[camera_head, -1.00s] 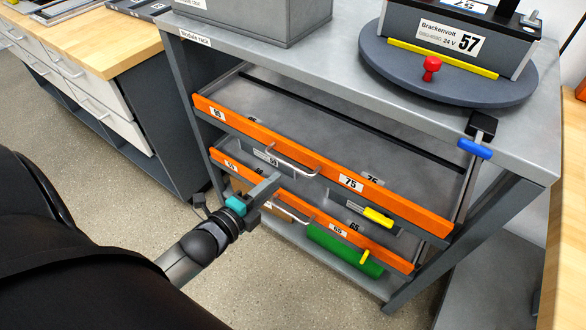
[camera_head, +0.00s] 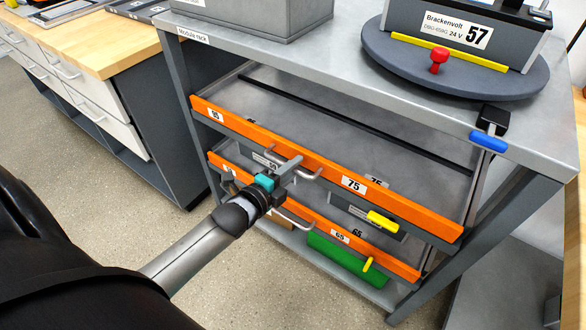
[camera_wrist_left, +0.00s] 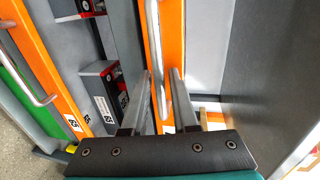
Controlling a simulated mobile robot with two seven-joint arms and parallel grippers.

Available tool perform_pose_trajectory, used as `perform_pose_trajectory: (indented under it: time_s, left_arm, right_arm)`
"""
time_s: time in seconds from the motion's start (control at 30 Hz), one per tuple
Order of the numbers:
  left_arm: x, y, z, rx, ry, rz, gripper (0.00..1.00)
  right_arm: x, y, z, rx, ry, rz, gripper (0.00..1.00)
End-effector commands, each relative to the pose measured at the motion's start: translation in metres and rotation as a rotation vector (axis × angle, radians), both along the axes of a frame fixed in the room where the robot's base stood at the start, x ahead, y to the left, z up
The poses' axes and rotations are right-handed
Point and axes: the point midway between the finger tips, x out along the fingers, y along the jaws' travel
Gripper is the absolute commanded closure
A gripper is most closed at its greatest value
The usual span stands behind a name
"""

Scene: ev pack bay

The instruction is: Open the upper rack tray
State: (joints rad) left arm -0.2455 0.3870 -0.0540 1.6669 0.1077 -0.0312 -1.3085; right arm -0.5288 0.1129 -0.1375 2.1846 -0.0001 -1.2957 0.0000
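The module rack's upper tray (camera_head: 410,207) has an orange front with a "75" label and a grey bar handle (camera_head: 309,174). Its grey inside shows above the front and looks largely empty. My left gripper (camera_head: 293,166) is at this handle, left of the "75" label. In the left wrist view, the handle bar (camera_wrist_left: 155,45) runs lengthwise between the two separated fingertips (camera_wrist_left: 161,78). The fingers are open, with a gap visible beside the bar; contact is unclear. My right gripper is out of view.
The lower tray (camera_head: 390,262) has a similar orange front and handle. A blue-handled catch (camera_head: 488,142) is at the rack top's right edge. A turntable (camera_head: 390,65) carries a "57" module. A drawer bench (camera_head: 120,50) stands left; floor is clear in front.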

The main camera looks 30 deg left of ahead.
Motion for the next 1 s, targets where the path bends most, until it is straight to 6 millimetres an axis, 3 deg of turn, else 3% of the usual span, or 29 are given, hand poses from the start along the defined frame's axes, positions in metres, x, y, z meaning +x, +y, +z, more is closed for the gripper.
perform_pose_trajectory:
  time_s: [0.17, 0.43, 1.0]
  left_arm:
    - [-0.0001, 0.0, 0.0, 0.001, 0.0, 0.0, 0.73]
    - [-0.0003, 0.0001, 0.0001, 0.001, 0.0, 0.0, 1.0]
    - [-0.0004, 0.0, 0.0, 0.001, 0.0, 0.0, 1.0]
  right_arm:
    - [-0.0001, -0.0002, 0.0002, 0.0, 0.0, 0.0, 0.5]
    - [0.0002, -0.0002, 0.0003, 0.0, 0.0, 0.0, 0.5]
    - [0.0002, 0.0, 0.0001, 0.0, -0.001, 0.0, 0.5]
